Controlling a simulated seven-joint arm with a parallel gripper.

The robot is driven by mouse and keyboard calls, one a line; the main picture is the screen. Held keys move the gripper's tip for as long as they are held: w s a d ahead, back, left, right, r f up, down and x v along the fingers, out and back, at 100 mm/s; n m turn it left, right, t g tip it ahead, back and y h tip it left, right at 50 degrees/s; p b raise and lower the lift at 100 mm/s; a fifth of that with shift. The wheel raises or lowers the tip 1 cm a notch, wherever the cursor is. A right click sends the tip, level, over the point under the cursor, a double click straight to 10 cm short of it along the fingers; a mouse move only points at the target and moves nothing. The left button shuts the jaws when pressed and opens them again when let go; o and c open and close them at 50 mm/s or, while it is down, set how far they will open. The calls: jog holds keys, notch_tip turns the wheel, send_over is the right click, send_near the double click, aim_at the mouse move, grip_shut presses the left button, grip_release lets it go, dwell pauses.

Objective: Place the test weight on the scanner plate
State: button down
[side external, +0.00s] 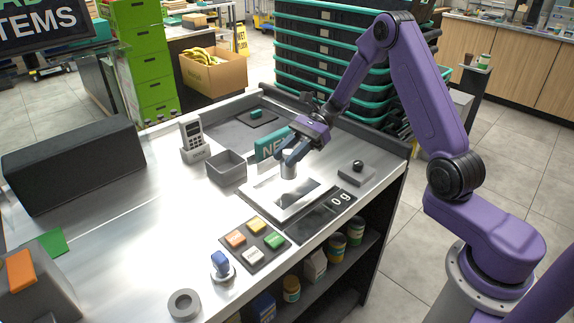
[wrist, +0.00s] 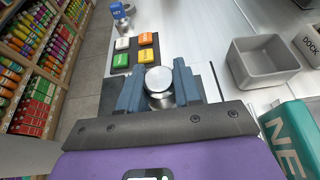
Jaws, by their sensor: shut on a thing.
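The test weight is a shiny silver cylinder (side external: 289,171), held upright between the blue fingers of my gripper (side external: 291,158). In the wrist view, its round top (wrist: 159,79) shows between the two fingers of my gripper (wrist: 159,88). The scanner plate (side external: 305,193) is a dark glass panel in a silver frame on the counter. The weight is at the plate's far-left part in the side view; I cannot tell whether its base touches the surface. The display (side external: 341,197) beside the plate reads 0 g.
A grey open bin (side external: 226,169) and a teal NEXT sign (side external: 270,145) stand behind the plate. A small black-knobbed block (side external: 357,172) is to the right. The counter's left middle is clear.

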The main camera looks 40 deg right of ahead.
jog(key=shift+w+f, duration=0.35)
jog(key=shift+f, duration=1.5)
jog(key=c, duration=0.8)
grip_release()
jog(key=shift+f, duration=0.15)
